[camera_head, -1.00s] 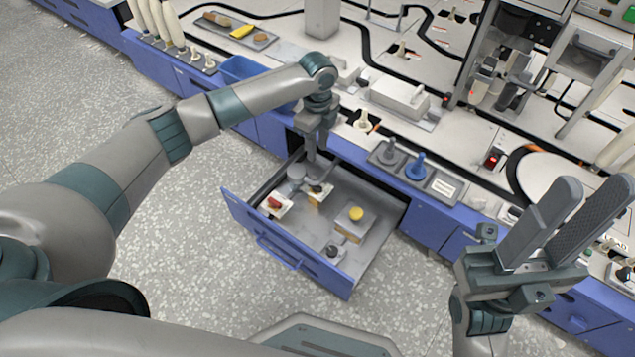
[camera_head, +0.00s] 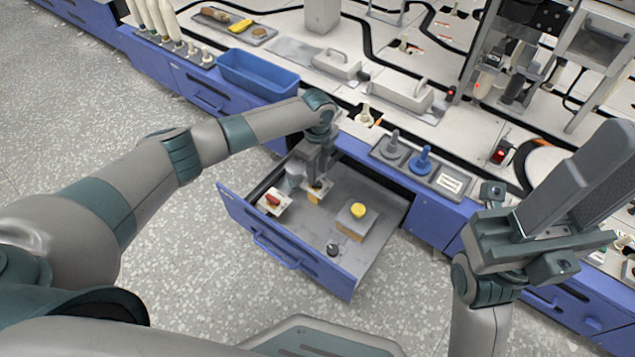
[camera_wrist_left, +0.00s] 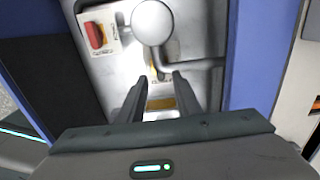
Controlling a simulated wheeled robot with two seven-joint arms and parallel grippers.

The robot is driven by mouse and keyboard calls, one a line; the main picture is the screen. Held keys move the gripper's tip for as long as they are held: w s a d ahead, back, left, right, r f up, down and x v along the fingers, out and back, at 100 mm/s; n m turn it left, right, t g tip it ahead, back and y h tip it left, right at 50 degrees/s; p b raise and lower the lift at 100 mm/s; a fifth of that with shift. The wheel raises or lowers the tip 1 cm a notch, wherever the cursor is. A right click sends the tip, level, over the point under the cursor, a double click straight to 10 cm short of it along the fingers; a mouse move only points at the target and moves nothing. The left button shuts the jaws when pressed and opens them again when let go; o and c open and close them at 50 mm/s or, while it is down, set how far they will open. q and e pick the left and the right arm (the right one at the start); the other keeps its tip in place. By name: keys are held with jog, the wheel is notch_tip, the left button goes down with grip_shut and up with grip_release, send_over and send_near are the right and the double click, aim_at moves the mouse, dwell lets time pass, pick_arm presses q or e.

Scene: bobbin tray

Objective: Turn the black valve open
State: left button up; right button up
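The open blue drawer (camera_head: 283,254) holds several fittings on its grey floor. At its back left is a tan block (camera_head: 314,198) with a small dark part on top, likely the black valve; my left gripper (camera_head: 318,182) largely hides it. In the left wrist view the tan block (camera_wrist_left: 163,103) lies between and just past the fingers of my left gripper (camera_wrist_left: 159,84), which stand apart. I cannot tell whether they touch the dark part. A small black knob (camera_head: 333,249) sits near the drawer's front.
In the drawer, a red switch (camera_head: 272,200) stands to the left and a yellow button (camera_head: 357,210) to the right. A grey round-topped fitting (camera_wrist_left: 152,22) rises close beyond my left fingers.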

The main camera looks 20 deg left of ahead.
pick_arm(q)
jog(key=shift+f+b, duration=0.65)
jog(key=shift+f, duration=1.45)
